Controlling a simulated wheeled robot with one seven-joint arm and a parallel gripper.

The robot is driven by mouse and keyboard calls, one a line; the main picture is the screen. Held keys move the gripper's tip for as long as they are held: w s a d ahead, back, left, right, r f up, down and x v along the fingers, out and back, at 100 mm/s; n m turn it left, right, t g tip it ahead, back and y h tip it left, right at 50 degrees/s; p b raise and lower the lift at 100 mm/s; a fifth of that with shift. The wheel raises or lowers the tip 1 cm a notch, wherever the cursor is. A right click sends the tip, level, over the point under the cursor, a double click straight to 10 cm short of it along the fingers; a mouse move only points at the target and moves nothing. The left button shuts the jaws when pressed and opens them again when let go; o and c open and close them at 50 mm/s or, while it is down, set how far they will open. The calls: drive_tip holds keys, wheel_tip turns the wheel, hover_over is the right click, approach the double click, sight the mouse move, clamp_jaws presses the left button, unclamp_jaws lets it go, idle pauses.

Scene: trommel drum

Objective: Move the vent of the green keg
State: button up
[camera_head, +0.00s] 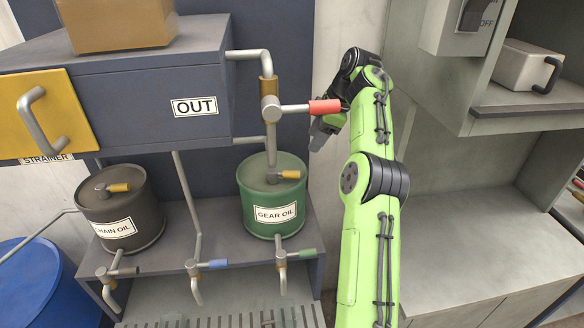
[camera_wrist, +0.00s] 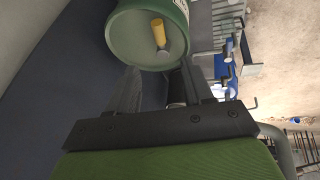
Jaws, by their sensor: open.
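The green keg (camera_head: 273,205), labelled GEAR OIL, stands upright on the shelf under the grey box. Its vent (camera_head: 286,174) is a small lever with a yellow grip on the lid. In the wrist view the green keg (camera_wrist: 130,50) is beyond my fingertips, and the vent's yellow grip (camera_wrist: 158,32) shows on its lid. My gripper (camera_head: 318,135) is above and right of the keg, close to the red-handled valve. In the wrist view my gripper (camera_wrist: 160,75) is open, with nothing held between its fingers.
The red valve handle (camera_head: 324,106) sticks out above the keg beside my gripper; I cannot tell whether they touch. A dark keg (camera_head: 121,210) with a similar yellow-gripped lever stands left. Taps with blue (camera_head: 217,264) and green (camera_head: 307,253) grips hang along the shelf front.

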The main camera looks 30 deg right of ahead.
sight(292, 172)
drive_tip(key=x, duration=1.5)
drive_tip(key=shift+w+a, duration=0.1)
drive_tip(key=shift+w, duration=0.15)
drive_tip(key=shift+s+r, duration=0.1)
clamp_jaws()
